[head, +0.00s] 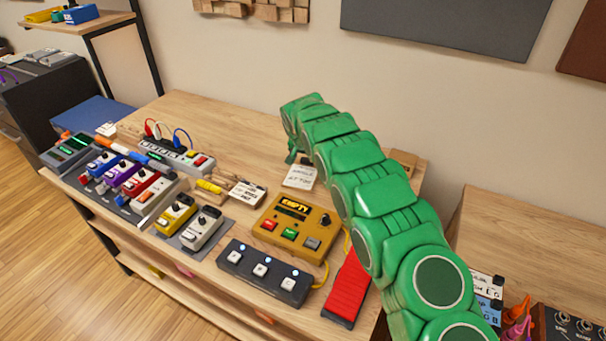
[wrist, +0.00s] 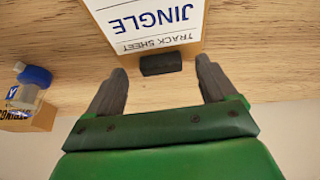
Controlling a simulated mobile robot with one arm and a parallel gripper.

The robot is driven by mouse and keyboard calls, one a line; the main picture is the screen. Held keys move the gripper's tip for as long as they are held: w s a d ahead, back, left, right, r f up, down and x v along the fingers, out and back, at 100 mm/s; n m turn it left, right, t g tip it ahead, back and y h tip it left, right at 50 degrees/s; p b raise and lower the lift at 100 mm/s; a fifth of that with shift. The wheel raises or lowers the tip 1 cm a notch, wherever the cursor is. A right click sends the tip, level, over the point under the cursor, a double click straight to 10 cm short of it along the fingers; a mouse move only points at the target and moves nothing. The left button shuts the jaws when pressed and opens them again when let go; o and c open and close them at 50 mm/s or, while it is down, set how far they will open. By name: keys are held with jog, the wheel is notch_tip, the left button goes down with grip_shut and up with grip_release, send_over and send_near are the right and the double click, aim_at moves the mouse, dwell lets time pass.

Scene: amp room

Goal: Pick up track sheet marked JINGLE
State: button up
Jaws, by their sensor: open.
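The track sheet marked JINGLE (head: 299,177) is a small white card with dark lettering on the wooden desk. In the wrist view the sheet (wrist: 150,22) shows at the top, its blue word JINGLE upside down, with a small black block (wrist: 161,63) at its near edge. My gripper (head: 293,157) is low at the back of the desk beside the sheet. In the wrist view my gripper (wrist: 160,72) is open. Its two dark fingers point at the sheet's near edge, with the black block between the tips. Nothing is held.
A yellow box marked EMPTY (head: 296,226), a black three-switch pedal (head: 264,271) and a red pedal (head: 349,287) stand in front. Another lettered card (head: 247,193) lies left of the sheet. A clear bottle with a blue cap (wrist: 28,90) stands near a box at left in the wrist view.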

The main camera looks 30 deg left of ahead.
jog(key=shift+x, duration=0.8)
jog(key=c, duration=1.2)
jog(key=shift+r, duration=0.2)
